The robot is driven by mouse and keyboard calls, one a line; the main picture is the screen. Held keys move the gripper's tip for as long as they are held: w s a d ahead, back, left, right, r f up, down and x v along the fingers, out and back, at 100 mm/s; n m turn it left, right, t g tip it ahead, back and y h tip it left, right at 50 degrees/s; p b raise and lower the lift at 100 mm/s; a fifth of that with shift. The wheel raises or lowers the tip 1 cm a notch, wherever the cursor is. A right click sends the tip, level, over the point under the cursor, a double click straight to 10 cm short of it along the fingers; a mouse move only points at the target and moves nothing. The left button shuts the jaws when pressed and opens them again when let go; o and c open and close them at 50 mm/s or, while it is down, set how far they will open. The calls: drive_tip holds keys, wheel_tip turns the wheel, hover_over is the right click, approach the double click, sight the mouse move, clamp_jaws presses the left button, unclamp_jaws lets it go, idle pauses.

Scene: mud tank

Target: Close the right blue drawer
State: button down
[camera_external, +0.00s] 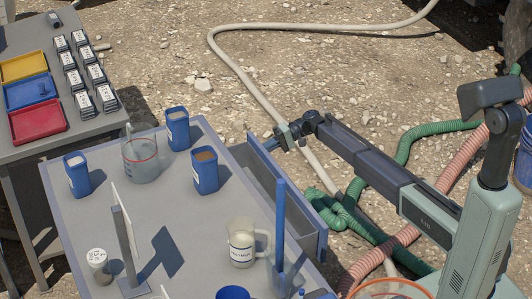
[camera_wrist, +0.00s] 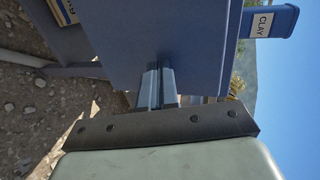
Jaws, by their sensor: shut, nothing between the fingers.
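The right blue drawer (camera_external: 306,207) sticks out from the right side of the grey table with blue edges, so it stands partly open. My gripper (camera_external: 272,144) is shut and empty at the far end of the drawer, close to its upper edge. I cannot tell whether it touches the drawer. In the wrist view the closed fingers (camera_wrist: 158,86) point at a broad blue panel (camera_wrist: 165,35), with little or no visible gap.
On the table (camera_external: 190,235) stand blue containers (camera_external: 205,170), a glass beaker (camera_external: 140,158), a mug (camera_external: 242,242) and a tall blue rod (camera_external: 281,215) near the drawer. A second table (camera_external: 75,130) holds coloured trays. Hoses (camera_external: 410,145) lie on the ground.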

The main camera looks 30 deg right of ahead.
drive_tip(key=a, duration=1.4)
drive_tip(key=shift+a, duration=0.3)
drive_tip(key=f+v, duration=0.1)
drive_tip(key=v, duration=1.4)
drive_tip(key=s+d+f+m+h, duration=0.1)
drive_tip(key=s+d+f+h, duration=0.3)
drive_tip(key=s+f, duration=0.4)
drive_tip(key=s+d+f+m+h, duration=0.1)
drive_tip(key=s+d+f+h, duration=0.4)
drive_tip(key=s, duration=0.4)
drive_tip(key=s+d+f+g+h, duration=0.15)
drive_tip(key=s+f, duration=0.35)
drive_tip(key=s, duration=0.7)
drive_tip(key=s+d+f+n+g+h, duration=0.15)
drive_tip(key=s+f, duration=0.25)
drive_tip(key=s, duration=0.8)
drive_tip(key=s+d+f+h, duration=0.2)
drive_tip(key=s+f, duration=0.3)
drive_tip(key=s, duration=0.7)
drive_tip(key=s+f+g, duration=0.3)
drive_tip(key=s, duration=2.1)
drive_tip(key=shift+s+f+g+h, duration=0.2)
drive_tip(key=shift+s+g+h, duration=0.1)
drive_tip(key=shift+s+g, duration=0.1)
